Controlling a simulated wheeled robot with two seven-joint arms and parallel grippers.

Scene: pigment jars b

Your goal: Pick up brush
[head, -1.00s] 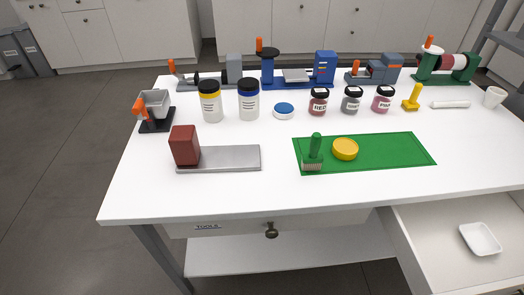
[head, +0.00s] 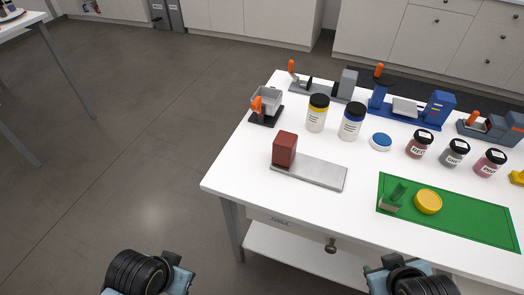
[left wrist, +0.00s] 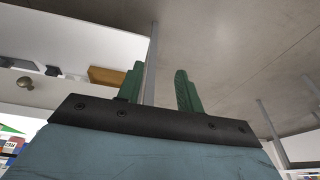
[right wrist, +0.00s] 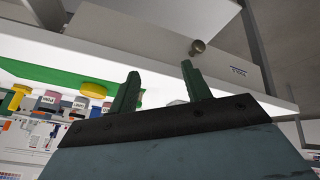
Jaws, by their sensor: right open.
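The brush (head: 396,195) has a green handle and pale bristles. It stands upright, bristles down, at the left end of the green mat (head: 470,222), beside a round yellow lid (head: 428,201). I cannot make out the brush in the wrist views. My right gripper (right wrist: 160,70) is open and empty, with its green fingers apart. In the head view my right arm shows at the bottom, in front of the table and apart from the brush. My left gripper (left wrist: 159,72) is open and empty, off the table's left front side.
The white table (head: 240,170) has a drawer knob (head: 331,245) in front. A red block (head: 285,149) sits on a grey plate (head: 322,173) left of the mat. Jars, including a yellow-banded one (head: 317,113), and a blue lid (head: 381,141) stand behind.

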